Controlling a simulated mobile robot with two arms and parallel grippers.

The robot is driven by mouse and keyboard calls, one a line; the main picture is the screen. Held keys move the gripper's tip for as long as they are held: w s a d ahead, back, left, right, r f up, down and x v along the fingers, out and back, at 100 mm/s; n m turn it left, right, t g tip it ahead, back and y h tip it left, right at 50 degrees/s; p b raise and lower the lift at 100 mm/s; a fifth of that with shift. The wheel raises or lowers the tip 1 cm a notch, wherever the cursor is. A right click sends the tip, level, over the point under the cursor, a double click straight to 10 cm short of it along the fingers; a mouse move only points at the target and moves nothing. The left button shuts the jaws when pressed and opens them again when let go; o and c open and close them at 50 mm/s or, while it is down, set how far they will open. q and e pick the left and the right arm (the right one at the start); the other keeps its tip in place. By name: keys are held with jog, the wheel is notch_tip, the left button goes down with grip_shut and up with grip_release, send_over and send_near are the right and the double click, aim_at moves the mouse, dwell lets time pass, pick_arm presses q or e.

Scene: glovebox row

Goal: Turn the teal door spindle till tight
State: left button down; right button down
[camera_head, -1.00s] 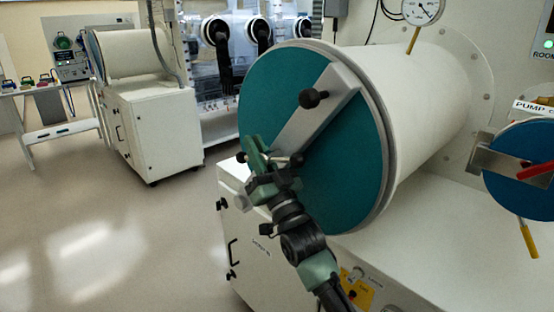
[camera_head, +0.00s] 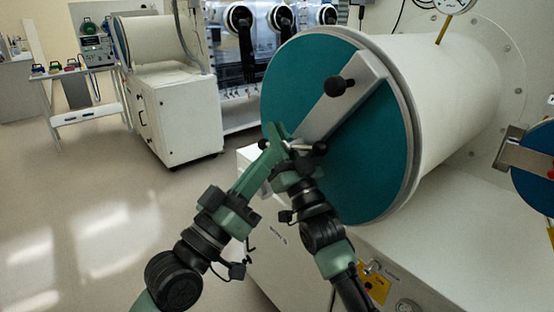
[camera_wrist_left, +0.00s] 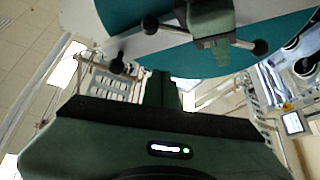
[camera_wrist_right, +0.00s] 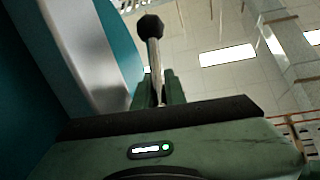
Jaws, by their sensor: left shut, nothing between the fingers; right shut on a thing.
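The teal door (camera_head: 290,75) is a round disc on the end of a white cylinder, crossed by a grey clamp bar (camera_head: 345,98). Its spindle handle (camera_head: 304,147) is a thin metal rod with black ball ends at the door's centre; it also shows in the left wrist view (camera_wrist_left: 243,43). My right gripper (camera_head: 281,143) is shut on the rod, with one ball end (camera_wrist_right: 151,27) beyond its fingers in the right wrist view. My left gripper (camera_head: 270,153) is shut and empty close to the handle, partly overlapping my right gripper; contact cannot be told.
Another black knob (camera_head: 340,86) sticks out from the clamp bar's upper part. A blue door (camera_head: 535,170) is at the right, and a white cabinet (camera_head: 180,120) stands behind left. A side table (camera_head: 85,110) is farther back. The floor at left is clear.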

pick_arm(q)
notch_tip(320, 180, up, 4)
send_over(300, 148)
jog(key=s+a, duration=0.2)
pick_arm(e)
jog(key=shift+f, duration=0.2)
pick_arm(q)
jog(key=shift+s+d+f, duration=0.15)
jog(key=shift+d+f, duration=0.1)
jog(key=shift+f, duration=0.35)
jog(key=shift+s+d+f, duration=0.1)
jog(key=shift+d+f, duration=0.2)
jog(key=shift+f, duration=0.35)
jog(key=shift+s+d+f, duration=0.15)
jog(key=shift+d+f, duration=0.1)
jog(key=shift+f, duration=0.35)
